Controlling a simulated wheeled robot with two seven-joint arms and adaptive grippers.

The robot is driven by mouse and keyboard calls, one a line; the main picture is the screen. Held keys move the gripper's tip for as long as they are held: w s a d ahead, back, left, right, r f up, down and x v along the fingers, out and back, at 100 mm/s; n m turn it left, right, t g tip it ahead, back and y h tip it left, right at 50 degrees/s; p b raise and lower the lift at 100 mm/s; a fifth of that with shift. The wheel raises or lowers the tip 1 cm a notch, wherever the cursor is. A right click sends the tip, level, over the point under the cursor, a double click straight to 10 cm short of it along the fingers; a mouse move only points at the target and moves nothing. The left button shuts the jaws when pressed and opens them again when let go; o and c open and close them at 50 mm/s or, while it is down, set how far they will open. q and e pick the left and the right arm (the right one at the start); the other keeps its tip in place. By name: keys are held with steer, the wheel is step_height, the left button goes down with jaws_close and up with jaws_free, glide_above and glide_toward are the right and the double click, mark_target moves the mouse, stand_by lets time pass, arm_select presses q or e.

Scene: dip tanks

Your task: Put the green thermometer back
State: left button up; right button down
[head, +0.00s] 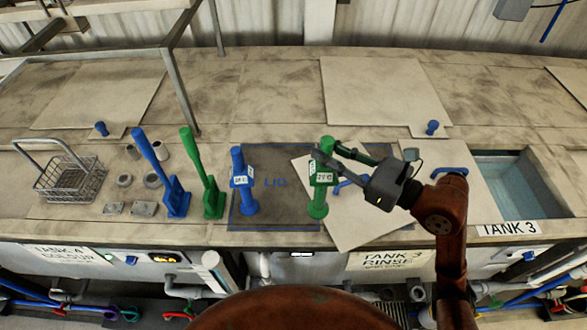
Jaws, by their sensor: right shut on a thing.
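The green thermometer (317,209) stands upright, with a small white display on its upper part. It is over the right part of the dark grey panel marked LID (275,210), by the left edge of a tilted pale board. I cannot tell whether its base touches the surface. My right gripper (322,163) comes in from the right and is shut on the green thermometer near its display. A similar blue thermometer (241,185) stands upright on the left part of the dark panel. My left gripper is not in view.
The pale board (365,228) with a blue handle lies askew under my right gripper. To the left stand a green-handled tool (209,180), a blue-handled tool (170,185), small grey weights and a wire basket (70,180). Tank 3 (520,185) is open at the right.

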steer(key=w+a+f+p, duration=0.1)
steer(key=w+a+f, duration=0.5)
steer(key=f, duration=0.5)
steer(key=shift+w+a, duration=0.15)
steer(key=shift+a, duration=0.6)
steer(key=shift+f, duration=0.2)
steer(key=c, duration=1.7)
jaws_free()
steer(key=shift+c, duration=0.2)
steer(key=shift+r, duration=0.1)
